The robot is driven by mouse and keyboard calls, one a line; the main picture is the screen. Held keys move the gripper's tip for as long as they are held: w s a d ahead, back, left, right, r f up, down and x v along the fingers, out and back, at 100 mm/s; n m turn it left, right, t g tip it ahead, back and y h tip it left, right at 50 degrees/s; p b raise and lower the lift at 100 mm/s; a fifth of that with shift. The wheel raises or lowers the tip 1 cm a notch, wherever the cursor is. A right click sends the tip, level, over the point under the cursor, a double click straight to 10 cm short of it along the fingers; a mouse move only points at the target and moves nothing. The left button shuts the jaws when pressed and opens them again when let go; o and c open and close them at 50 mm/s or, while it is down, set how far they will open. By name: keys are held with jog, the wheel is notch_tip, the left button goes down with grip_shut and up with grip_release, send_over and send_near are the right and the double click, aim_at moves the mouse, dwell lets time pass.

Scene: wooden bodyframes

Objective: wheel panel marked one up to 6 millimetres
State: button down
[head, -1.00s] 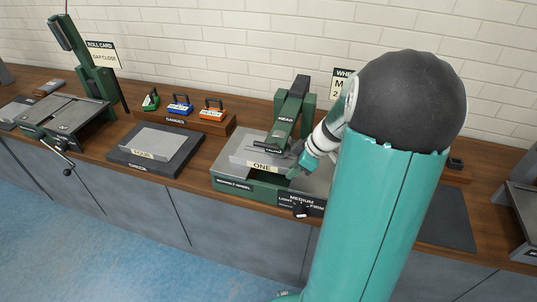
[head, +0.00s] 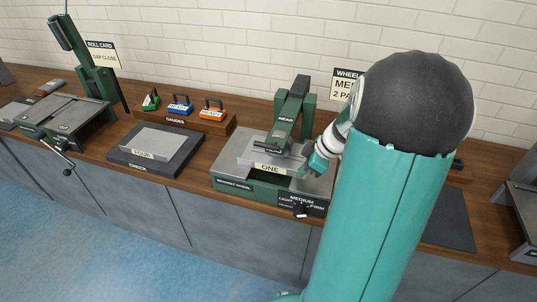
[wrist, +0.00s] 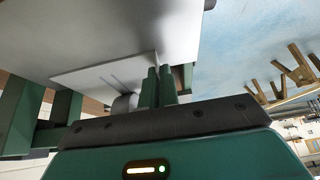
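The grey panel marked ONE (head: 254,157) lies level on the bed of the green wheel machine (head: 232,184), partly under its upright head (head: 289,108). My gripper (head: 312,168) is at the panel's right end. In the wrist view, my gripper's two green fingers (wrist: 159,86) are close together with the edge of the thin pale panel (wrist: 95,75) between them, and look shut on it. The wheel contact under the head is hidden in the head view. The pressure plate reading MEDIUM, with LIGHT and FIRM (head: 300,200), has a dark knob at the front.
A panel marked FOUR (head: 160,140) lies on the dark CHECK plate (head: 130,160) to the left. Three gauges in green, blue and orange stand on a wooden GAUGES block (head: 200,122) behind. A roll machine (head: 68,118) stands far left. My arm hides much of the bench at right.

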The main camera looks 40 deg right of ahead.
jog(key=shift+s+d, duration=0.65)
jog(key=shift+s, duration=0.2)
jog(key=shift+s+d, duration=0.65)
jog(key=shift+s, duration=0.15)
jog(key=shift+w+a, duration=0.1)
jog(key=shift+w+a, duration=1)
jog(key=shift+w, duration=0.3)
jog(key=shift+w+a, duration=1)
jog(key=shift+w, duration=0.3)
jog(key=c, duration=1.6)
grip_release()
jog(key=shift+o, duration=0.5)
jog(key=o, duration=0.5)
jog(key=shift+c, duration=0.2)
